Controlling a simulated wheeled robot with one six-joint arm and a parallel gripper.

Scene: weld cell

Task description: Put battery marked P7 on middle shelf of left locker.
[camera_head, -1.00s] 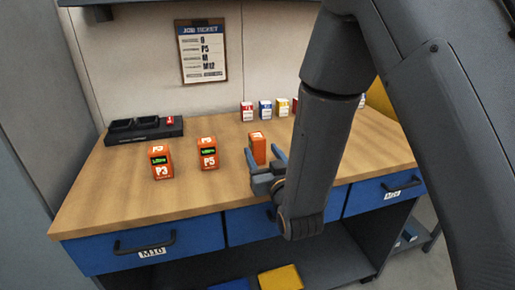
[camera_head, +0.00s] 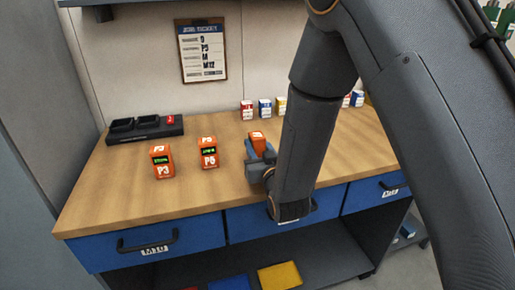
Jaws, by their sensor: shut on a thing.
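My gripper (camera_head: 262,155) is shut on an orange battery (camera_head: 257,138) at the bench's middle. Its front label is hidden by the gripper, so I cannot read its mark. I cannot tell whether it touches the benchtop. Two more orange batteries stand upright to its left: one marked P5 (camera_head: 208,153) and one marked P3 (camera_head: 162,162). The left locker and its middle shelf cannot be made out in this view.
The wooden workbench (camera_head: 110,205) has blue drawers (camera_head: 190,238). A black charger tray (camera_head: 145,130) sits at back left. Small boxes, including a red one (camera_head: 247,110), line the back. A job ticket (camera_head: 202,50) hangs on the wall. The bench's left front is clear.

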